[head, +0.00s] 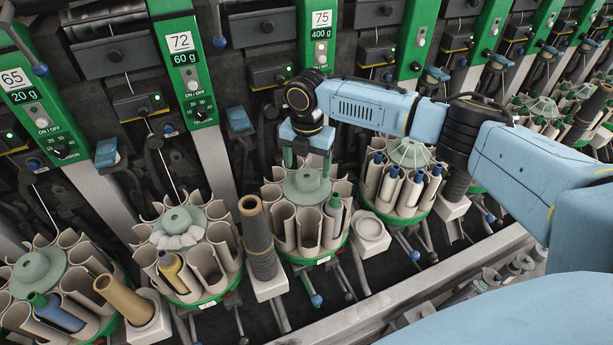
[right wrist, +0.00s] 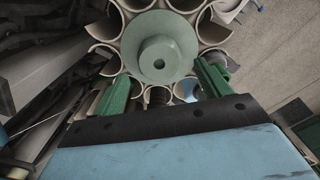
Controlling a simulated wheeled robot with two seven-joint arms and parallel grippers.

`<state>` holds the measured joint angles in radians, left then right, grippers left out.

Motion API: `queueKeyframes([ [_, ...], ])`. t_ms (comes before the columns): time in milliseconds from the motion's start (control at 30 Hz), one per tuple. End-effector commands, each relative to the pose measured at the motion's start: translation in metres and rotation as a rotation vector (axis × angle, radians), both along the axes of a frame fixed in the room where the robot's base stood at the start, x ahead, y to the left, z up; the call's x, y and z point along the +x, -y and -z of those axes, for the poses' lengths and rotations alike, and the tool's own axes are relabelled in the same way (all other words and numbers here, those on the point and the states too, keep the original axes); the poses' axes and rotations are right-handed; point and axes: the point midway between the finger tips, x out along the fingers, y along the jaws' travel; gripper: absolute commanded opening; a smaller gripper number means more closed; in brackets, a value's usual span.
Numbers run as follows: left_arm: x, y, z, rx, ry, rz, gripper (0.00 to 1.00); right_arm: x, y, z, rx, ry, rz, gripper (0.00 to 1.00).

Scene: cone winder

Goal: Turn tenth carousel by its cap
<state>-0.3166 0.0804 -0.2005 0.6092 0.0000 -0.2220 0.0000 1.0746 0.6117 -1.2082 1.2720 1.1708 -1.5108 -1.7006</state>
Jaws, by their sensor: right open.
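A carousel (head: 305,226) of beige open tubes on a green base stands at the middle of the head view. Its pale green round cap (head: 307,184) rises to a small knob. The cap also shows in the right wrist view (right wrist: 160,58), with a dark hole in its middle. My right gripper (head: 308,163) points down over this cap, with its two green fingers open. In the right wrist view the fingers (right wrist: 165,82) are spread to either side of the cap's near part, and nothing is between them. I cannot tell contact. My left gripper is out of view.
Another carousel (head: 185,255) is farther left, and one with several blue-tipped bobbins (head: 403,183) is to the right. Green machine panels (head: 185,62) rise behind. A metal rail (head: 430,285) runs in front.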

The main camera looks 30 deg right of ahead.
Motion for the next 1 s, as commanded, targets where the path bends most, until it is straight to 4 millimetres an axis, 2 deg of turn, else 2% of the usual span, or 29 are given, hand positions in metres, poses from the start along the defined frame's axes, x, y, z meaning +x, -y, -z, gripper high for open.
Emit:
queueKeyframes([
  [100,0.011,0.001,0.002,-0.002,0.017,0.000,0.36,0.000,0.000,0.023,-0.001,-0.001,0.001,0.76],
  [300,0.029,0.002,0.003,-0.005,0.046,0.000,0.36,0.000,0.000,0.044,0.000,0.000,0.001,0.76],
  [667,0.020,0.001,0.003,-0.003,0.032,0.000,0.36,0.000,0.000,0.049,0.000,0.001,0.000,0.76],
  [1000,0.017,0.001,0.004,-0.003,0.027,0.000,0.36,0.000,0.000,0.049,0.000,0.000,0.000,0.33],
])
